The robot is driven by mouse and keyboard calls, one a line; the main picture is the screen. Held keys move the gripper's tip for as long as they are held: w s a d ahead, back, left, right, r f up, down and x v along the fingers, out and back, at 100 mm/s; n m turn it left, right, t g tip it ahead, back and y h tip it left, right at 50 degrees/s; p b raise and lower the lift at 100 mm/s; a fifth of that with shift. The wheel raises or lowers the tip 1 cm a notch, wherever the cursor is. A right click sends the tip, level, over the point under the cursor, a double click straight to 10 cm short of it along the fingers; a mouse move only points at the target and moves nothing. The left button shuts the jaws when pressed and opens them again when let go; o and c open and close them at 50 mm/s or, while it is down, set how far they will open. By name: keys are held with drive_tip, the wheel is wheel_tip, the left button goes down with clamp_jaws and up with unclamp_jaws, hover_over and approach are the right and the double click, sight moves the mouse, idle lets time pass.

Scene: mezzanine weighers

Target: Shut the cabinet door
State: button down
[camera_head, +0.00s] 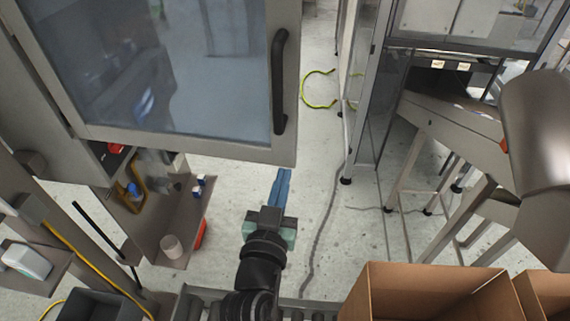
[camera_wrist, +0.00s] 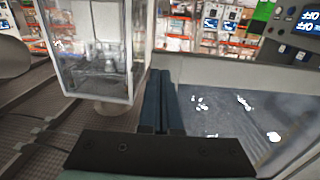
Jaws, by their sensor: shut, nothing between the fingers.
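The cabinet door (camera_head: 168,72) is a large grey-framed panel with a bluish glass pane at the upper left of the head view. A black vertical handle (camera_head: 279,82) is on its right edge. The door looks swung out, with part of a dark interior showing below it at left. My gripper (camera_head: 281,184) has blue fingers shut together and empty, just below the door's lower right corner in the picture. In the wrist view the shut fingers (camera_wrist: 159,88) point forward beside a grey-framed glass panel (camera_wrist: 235,72), which looks like the door. I cannot tell whether they touch it.
A brown shelf (camera_head: 185,225) with a cup and small items stands below the door. Open cardboard boxes (camera_head: 430,292) are at the lower right. A metal machine frame (camera_head: 360,120) and chute (camera_head: 450,125) stand at right. A yellow-green hose (camera_head: 318,90) and a cable lie on otherwise clear floor.

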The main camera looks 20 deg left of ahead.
drive_tip(key=shift+w+a, duration=0.2)
drive_tip(key=shift+w, duration=0.85)
drive_tip(key=shift+w, duration=0.15)
